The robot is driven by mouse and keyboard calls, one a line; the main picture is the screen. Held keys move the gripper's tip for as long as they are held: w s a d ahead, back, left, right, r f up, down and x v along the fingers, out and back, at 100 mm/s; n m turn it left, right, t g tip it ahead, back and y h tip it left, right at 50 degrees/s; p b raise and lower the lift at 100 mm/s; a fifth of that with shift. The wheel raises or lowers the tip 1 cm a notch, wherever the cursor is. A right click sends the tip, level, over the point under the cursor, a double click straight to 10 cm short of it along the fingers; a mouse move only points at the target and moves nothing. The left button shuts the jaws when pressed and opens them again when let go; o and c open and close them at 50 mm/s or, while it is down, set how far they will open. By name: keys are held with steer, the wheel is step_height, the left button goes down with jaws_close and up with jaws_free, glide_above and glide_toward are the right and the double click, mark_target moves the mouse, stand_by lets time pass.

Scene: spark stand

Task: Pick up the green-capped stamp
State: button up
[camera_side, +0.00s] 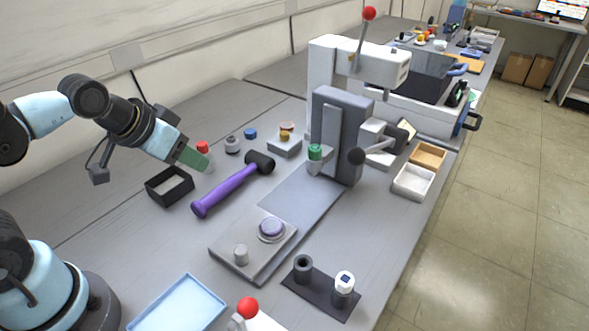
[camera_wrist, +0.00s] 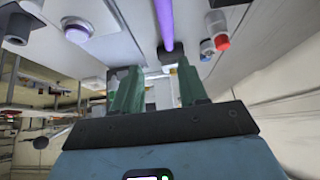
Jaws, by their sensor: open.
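The green-capped stamp (camera_side: 315,153) stands upright in the side view, in front of the grey upright block of a press-like fixture. My gripper (camera_side: 206,163) is well to its left, above the table, with its green fingers pointing down and right. In the wrist view my gripper (camera_wrist: 157,80) has its two green fingers apart with nothing held between them. That view looks upside down. I cannot tell the stamp apart there from the green finger and clutter near it.
A purple-handled hammer (camera_side: 232,186) lies between my gripper and the stamp. A red-capped piece (camera_side: 203,147) is close behind my fingers. A black open box (camera_side: 168,196) sits below my wrist. The fixture's black-knobbed lever (camera_side: 372,153) juts out right of the stamp.

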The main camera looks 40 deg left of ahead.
steer(key=shift+o, duration=1.4)
step_height(320, 180, up, 8)
steer(key=m+g+h, duration=0.3)
steer(key=m+g, duration=0.1)
steer(key=m, duration=0.5)
glide_above(315, 148)
steer(key=s+a, duration=0.3)
steer(key=s, duration=0.1)
steer(key=x, duration=1.1)
steer(key=shift+w+a+r, duration=0.1)
steer(key=shift+w+a, duration=0.05)
steer(key=shift+w, duration=0.15)
jaws_close()
